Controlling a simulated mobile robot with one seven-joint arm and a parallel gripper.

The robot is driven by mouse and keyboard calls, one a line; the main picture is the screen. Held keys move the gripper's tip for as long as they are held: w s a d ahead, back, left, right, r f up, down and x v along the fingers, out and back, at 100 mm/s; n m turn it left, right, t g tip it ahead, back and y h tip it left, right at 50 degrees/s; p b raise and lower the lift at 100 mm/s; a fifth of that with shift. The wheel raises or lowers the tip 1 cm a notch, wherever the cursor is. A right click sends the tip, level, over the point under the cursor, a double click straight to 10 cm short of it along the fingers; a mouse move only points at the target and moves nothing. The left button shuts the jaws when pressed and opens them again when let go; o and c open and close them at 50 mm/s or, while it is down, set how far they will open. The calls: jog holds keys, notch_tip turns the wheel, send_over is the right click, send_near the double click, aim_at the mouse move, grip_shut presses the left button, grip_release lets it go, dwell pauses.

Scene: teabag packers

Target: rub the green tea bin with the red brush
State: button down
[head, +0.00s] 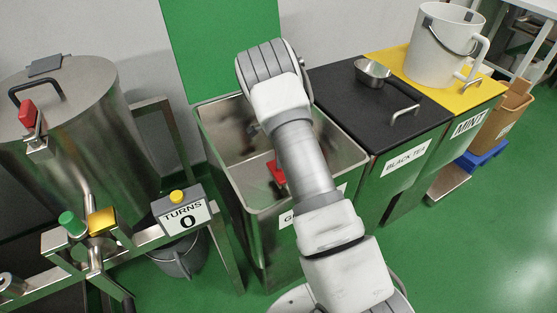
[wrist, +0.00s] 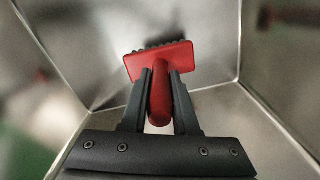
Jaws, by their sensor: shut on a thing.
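The green tea bin (head: 231,193) is a steel bin standing open left of the black tea bin, with its green lid (head: 222,45) raised behind it. My arm crosses it and hides most of its label. The red brush (head: 277,172) shows inside the bin in the head view, partly behind my arm. In the wrist view, my gripper (wrist: 160,88) is shut on the handle of the red brush (wrist: 158,62). The brush's dark bristles point away from me toward the steel inside walls. I cannot tell whether the bristles touch the wall.
The black tea bin (head: 345,95) is closed, with a metal scoop (head: 372,72) on its lid. The mint bin (head: 480,95) carries a white bucket (head: 440,50). A steel drum (head: 85,130) and a turns counter (head: 182,212) stand at the left. Green floor (head: 480,250) is free at the right.

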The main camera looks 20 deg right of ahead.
jog(key=shift+r+p, duration=0.4)
jog(key=shift+r, duration=0.6)
jog(key=shift+r+p, duration=1.05)
jog(key=shift+r, duration=0.5)
